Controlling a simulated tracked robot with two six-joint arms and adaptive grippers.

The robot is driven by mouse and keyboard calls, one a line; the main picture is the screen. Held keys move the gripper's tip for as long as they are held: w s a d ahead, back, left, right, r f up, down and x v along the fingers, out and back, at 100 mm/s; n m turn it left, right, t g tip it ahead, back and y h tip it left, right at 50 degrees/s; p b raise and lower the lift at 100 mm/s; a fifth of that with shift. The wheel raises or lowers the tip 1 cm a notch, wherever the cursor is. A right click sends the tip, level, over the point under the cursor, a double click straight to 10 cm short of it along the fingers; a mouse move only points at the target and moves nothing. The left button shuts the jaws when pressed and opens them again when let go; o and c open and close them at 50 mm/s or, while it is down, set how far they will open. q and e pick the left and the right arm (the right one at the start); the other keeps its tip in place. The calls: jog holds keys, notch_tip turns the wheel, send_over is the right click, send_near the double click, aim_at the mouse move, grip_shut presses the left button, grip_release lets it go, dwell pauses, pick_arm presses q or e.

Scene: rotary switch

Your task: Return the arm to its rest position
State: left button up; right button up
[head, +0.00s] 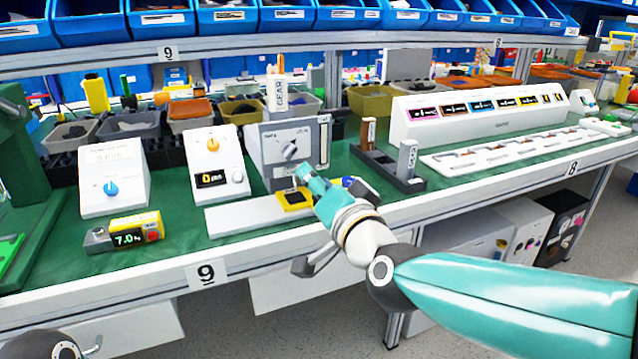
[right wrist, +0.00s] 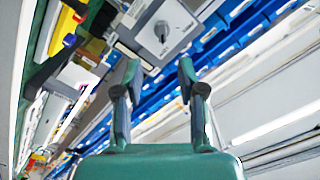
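My right gripper (head: 314,180) is over the front of the bench, its arm reaching in from the lower right. In the right wrist view its two fingers (right wrist: 158,75) stand apart with nothing between them. The grey box with a rotary knob (head: 289,150) stands just beyond the gripper. In the right wrist view the knob (right wrist: 162,32) shows beyond the fingertips, and the fingers appear clear of it. The gripper partly hides the board and yellow piece (head: 295,200) in front of the box. My left gripper is not in view.
White boxes with a blue knob (head: 111,188) and an orange knob (head: 213,144) stand left of the grey box. A yellow display unit (head: 126,232) is near the front edge. A dark holder (head: 388,170) stands at right. Blue bins (head: 330,18) line the shelf above.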

jog(key=shift+s, duration=0.2)
jog(key=shift+d, duration=0.15)
